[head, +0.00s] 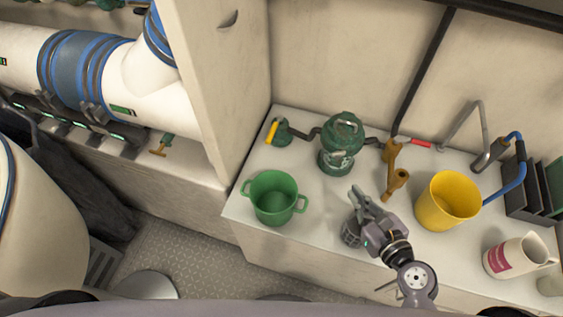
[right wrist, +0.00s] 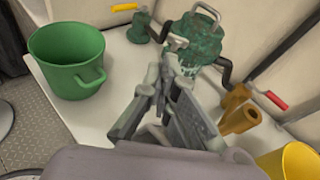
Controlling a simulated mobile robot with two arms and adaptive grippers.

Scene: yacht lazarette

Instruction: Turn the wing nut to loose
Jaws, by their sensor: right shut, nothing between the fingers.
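A green strainer (head: 337,158) stands upright on the white counter, with a pale looped fitting (head: 347,122) on its top. It also shows in the right wrist view (right wrist: 193,42), partly hidden behind my fingers. I cannot make out a separate wing nut for certain; the top fitting is small and blurred. My right gripper (head: 358,196) is in front of the strainer and to its lower right in the head view, apart from it. Its fingers (right wrist: 167,72) are shut and empty. My left gripper is not in view.
A green two-handled pot (head: 274,197) stands left, and a yellow bucket (head: 447,200) right. A yellow-handled valve (head: 282,133), a brown fitting (head: 393,172) and a red-handled lever (head: 420,143) flank the strainer.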

